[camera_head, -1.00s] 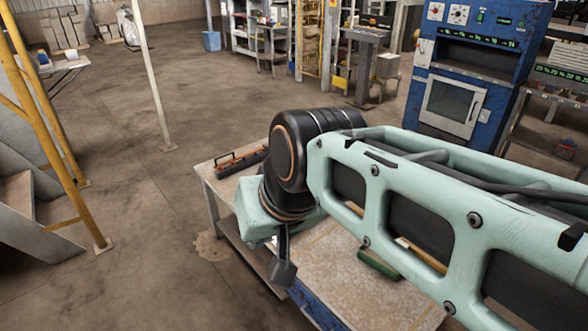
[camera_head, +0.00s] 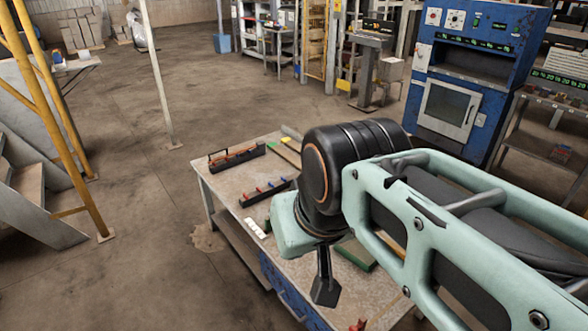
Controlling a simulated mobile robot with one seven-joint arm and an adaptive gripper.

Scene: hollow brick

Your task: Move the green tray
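A narrow part of a green object (camera_head: 357,256), likely the green tray, shows on the worktable just below my arm. My arm covers the rest of it, so its full shape is hidden. My gripper (camera_head: 325,288) hangs from the pale green wrist near the table's front edge, to the left of the green object in the picture. I see its dark finger part side-on, apart from the visible green part. I cannot tell its opening or whether it holds anything.
The worktable (camera_head: 222,190) bears a dark rack (camera_head: 237,158), a second rack with coloured handles (camera_head: 266,192) and a small white strip (camera_head: 255,228). A red item (camera_head: 357,325) lies near the front. A blue machine (camera_head: 468,85) stands behind. Open floor lies left.

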